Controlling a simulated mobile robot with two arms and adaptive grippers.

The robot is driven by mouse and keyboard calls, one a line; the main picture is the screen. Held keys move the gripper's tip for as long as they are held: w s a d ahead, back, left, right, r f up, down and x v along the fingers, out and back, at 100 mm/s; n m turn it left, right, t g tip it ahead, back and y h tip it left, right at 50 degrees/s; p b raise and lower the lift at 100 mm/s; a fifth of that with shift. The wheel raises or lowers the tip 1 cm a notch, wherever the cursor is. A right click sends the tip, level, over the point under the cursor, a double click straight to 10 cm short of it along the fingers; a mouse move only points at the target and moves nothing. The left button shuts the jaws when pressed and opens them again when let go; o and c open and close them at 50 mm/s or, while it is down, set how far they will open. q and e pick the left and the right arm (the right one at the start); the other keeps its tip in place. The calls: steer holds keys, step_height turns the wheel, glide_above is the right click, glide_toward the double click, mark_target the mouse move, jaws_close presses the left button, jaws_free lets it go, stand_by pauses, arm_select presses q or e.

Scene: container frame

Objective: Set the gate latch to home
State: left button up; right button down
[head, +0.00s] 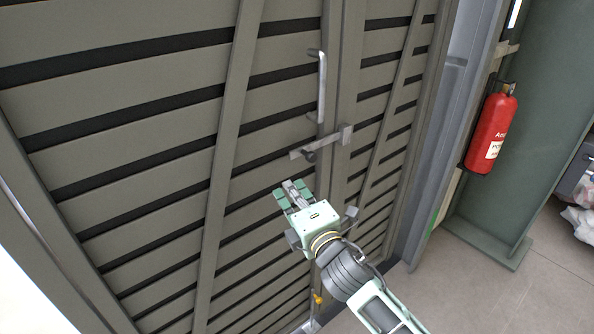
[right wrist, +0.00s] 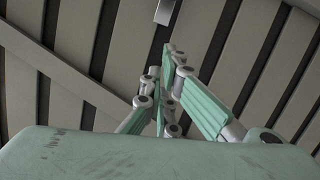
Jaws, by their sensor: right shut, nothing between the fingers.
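The gate latch (head: 328,142) is a grey metal bar lying across the seam between the two slatted gate leaves in the head view. It is slightly tilted, lower at its left end, with a dark round knob (head: 310,156) near that end. My right gripper (head: 291,189) is below and a little left of the latch, apart from it, shut and empty. In the right wrist view its fingers (right wrist: 167,62) point up at the slats, and a small grey metal end (right wrist: 165,11), probably part of the latch, shows at the top edge. My left gripper is not in view.
A vertical pull handle (head: 321,88) stands on the gate just above the latch. Diagonal and upright beams (head: 226,160) cross the slats. A red fire extinguisher (head: 491,130) hangs at the right beside a green post (head: 535,110).

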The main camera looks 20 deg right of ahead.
steer(key=w+d+p, duration=0.2)
steer(key=w+d, duration=0.1)
steer(key=w, duration=0.2)
steer(key=shift+d+r, duration=0.2)
steer(key=shift+r, duration=0.25)
steer(key=shift+w, duration=0.1)
steer(key=shift+w+d+r+p, duration=0.2)
steer(key=shift+d+p, duration=0.1)
steer(key=shift+d, duration=0.3)
steer(key=shift+f, duration=0.1)
